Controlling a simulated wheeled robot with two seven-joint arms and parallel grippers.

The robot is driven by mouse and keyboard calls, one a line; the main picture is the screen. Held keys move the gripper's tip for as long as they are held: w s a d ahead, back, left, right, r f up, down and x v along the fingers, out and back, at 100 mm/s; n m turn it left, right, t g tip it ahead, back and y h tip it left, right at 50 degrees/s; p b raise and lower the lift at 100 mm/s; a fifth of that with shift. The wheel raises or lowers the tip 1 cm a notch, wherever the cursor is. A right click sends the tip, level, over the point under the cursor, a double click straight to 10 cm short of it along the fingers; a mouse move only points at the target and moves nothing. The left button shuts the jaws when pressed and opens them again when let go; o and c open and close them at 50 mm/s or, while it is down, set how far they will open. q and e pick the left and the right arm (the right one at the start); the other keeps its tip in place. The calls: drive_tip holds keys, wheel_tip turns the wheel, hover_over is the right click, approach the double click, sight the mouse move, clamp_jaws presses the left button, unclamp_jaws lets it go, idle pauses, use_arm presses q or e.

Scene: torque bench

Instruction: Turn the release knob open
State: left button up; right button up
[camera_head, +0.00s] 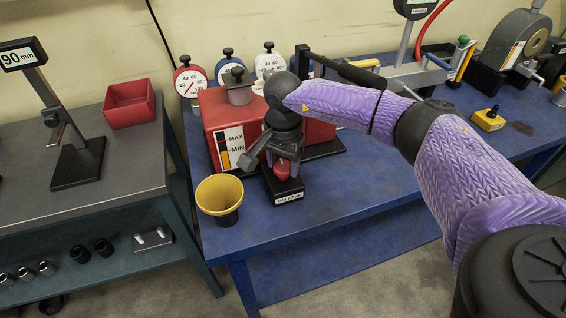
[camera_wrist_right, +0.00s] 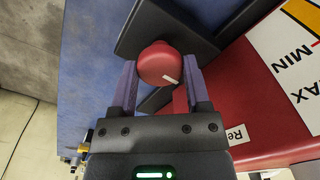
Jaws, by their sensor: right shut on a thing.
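The release knob (camera_head: 283,169) is red and round, on a black base labelled RELEASE (camera_head: 288,196) at the front left of the blue bench. In the right wrist view the knob (camera_wrist_right: 158,60) shows a short white mark near its lower right edge. My right gripper (camera_head: 282,158) reaches down from above, with one finger on each side of the knob. In the wrist view the gripper (camera_wrist_right: 161,78) is shut on the knob. The fingers partly hide the knob in the head view. My left gripper is not in view.
A red tank (camera_head: 221,113) with a MAX/MIN gauge stands close behind the knob. A yellow funnel-shaped cup (camera_head: 219,196) stands just left of it. Several dial gauges (camera_head: 190,80) line the back. Blue bench top (camera_head: 370,180) is clear to the right.

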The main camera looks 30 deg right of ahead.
sight(283, 166)
idle(0.5)
drive_tip(key=o, duration=1.3)
wheel_tip(283, 166, up, 10)
drive_tip(key=shift+p, duration=0.75)
